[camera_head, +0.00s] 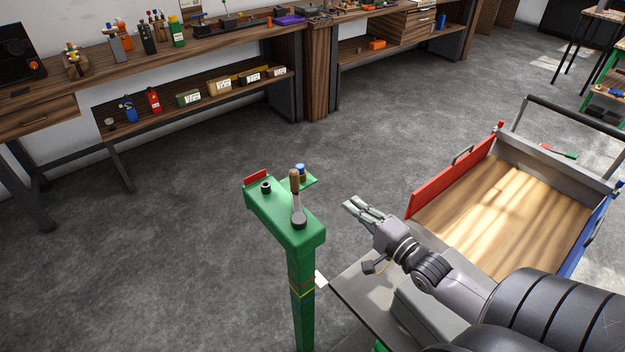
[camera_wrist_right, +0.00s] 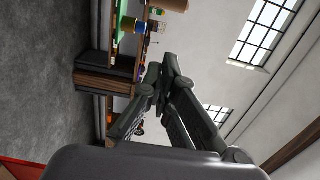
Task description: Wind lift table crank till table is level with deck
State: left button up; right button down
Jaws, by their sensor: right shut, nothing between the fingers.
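A green post (camera_head: 301,300) stands left of the cart, with a green arm on top. The crank (camera_head: 299,215) sits on this arm, its brown wooden handle (camera_head: 295,182) standing upright. The grey lift table (camera_head: 352,283) is partly hidden under my right arm; a white pointer (camera_head: 321,281) at its edge sits beside coloured bands on the post. The cart's wooden deck (camera_head: 480,215) lies to the right; I cannot tell the height difference. My right gripper (camera_head: 353,203) is shut and empty, right of the crank and apart from it. It also shows in the wrist view (camera_wrist_right: 155,78). My left gripper is out of view.
The cart has a red side board (camera_head: 450,183), a blue one (camera_head: 585,240) and a dark push handle (camera_head: 570,112). A long wooden workbench (camera_head: 215,50) with tools and bins runs along the wall. Grey floor (camera_head: 170,240) left of the post is clear.

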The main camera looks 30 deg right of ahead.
aim_at(297, 198)
jog(key=w+a+p, duration=0.3)
jog(key=w, duration=0.9)
jog(key=shift+a, duration=0.4)
jog(key=shift+w, duration=0.1)
jog(key=shift+w+a+n+y+b, duration=0.55)
jog(key=shift+n+y+b, duration=0.25)
jog(key=shift+y, duration=0.3)
jog(key=shift+a, duration=0.1)
